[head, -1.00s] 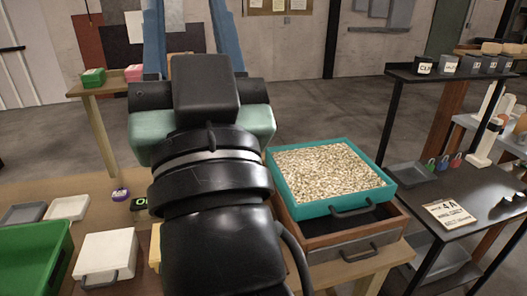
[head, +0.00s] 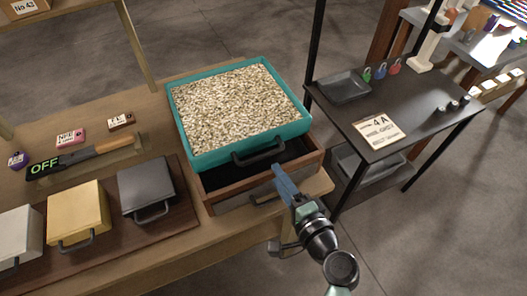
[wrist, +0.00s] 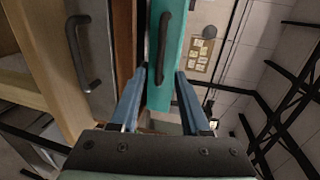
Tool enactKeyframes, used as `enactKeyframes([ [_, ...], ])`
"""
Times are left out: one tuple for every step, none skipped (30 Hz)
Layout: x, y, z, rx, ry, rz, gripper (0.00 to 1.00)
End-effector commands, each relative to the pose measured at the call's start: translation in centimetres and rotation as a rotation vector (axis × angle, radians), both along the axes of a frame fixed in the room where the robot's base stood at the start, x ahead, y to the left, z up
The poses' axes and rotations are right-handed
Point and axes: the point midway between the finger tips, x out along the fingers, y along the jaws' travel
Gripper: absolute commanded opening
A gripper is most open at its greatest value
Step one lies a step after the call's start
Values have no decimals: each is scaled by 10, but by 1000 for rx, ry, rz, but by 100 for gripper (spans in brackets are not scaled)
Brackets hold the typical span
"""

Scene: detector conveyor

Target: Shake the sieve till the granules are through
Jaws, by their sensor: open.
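The sieve is a teal square frame (head: 181,146) full of pale granules (head: 240,105). Whether granules lie inside the box is hidden.
The box's lower handle (head: 265,199) is close to my gripper. Grey (head: 147,188), yellow (head: 77,214) and white lidded boxes stand left on the bench, behind them an "OFF" display (head: 47,170). A black shelf (head: 440,110) with a tray and padlocks stands right.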

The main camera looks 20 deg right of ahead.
Motion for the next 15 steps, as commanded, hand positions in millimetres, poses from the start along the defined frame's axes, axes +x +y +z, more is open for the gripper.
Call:
enactKeyframes([
  [12,1,1,0,-1,3,46],
  [18,1,0,-1,-1,3,46],
  [26,1,-2,-2,-2,3,46],
  [32,1,-4,-2,-1,2,46],
  [38,1,-4,-2,-2,1,46],
  [45,2,-6,-2,-1,3,46],
  [50,2,-8,-2,-2,3,46],
  [55,2,-9,-2,-1,3,46],
  [61,2,-10,-2,-1,3,46],
  [66,3,-11,-2,-1,3,46],
  [69,3,-12,-2,-1,3,46],
  [74,3,-14,-3,-2,2,46],
  [77,3,-14,-4,-2,2,46],
  [80,3,-15,-4,-2,2,46],
  [82,3,-16,-3,-1,3,46],
])
